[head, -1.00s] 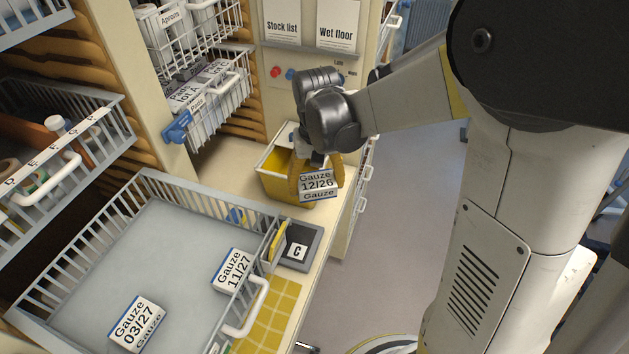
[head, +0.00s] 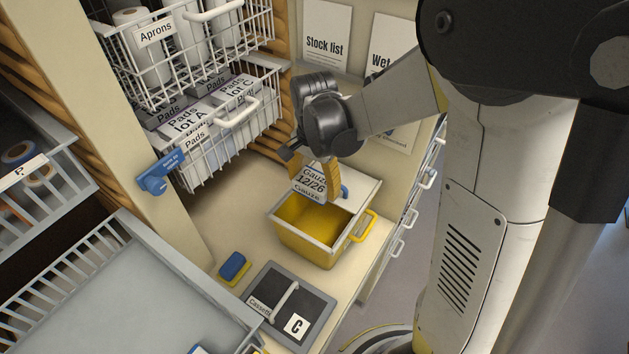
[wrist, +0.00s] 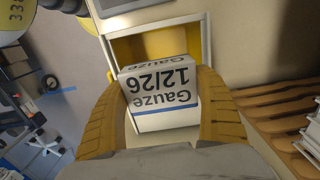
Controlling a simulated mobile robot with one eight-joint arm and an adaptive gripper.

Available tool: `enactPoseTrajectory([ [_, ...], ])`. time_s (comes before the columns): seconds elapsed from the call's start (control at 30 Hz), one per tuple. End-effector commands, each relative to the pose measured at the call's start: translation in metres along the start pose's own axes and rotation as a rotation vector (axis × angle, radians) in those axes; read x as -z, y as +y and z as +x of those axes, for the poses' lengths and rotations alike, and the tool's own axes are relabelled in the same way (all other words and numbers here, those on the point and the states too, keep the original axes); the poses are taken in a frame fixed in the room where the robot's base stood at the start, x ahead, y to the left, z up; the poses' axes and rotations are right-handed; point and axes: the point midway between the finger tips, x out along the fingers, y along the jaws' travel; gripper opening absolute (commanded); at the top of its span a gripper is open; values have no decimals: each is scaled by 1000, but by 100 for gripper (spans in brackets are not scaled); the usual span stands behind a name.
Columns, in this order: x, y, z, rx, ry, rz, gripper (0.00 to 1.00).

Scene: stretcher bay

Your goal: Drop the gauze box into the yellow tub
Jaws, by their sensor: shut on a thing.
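The gauze box (head: 308,184), white with a blue stripe and marked 12/26, is held between the yellow fingers of my gripper (head: 317,181). In the wrist view the gauze box (wrist: 162,98) sits between both fingers of my gripper (wrist: 165,108). The yellow tub (head: 308,251) stands on the counter with a pale rim and a yellow handle. A white lid part covers its far side; the near part is open. The exact height gap is hard to tell.
A dark tray (head: 288,304) marked C lies in front of the tub, with a blue sponge-like block (head: 232,266) beside it. A wire basket of pads (head: 205,125) hangs behind at left. A grey basket (head: 130,300) fills the lower left.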

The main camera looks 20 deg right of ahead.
Motion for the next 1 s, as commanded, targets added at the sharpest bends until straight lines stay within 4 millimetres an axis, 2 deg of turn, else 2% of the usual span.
enactPoseTrajectory([
  [1.0,0,0,136,0,0,-3,48],
])
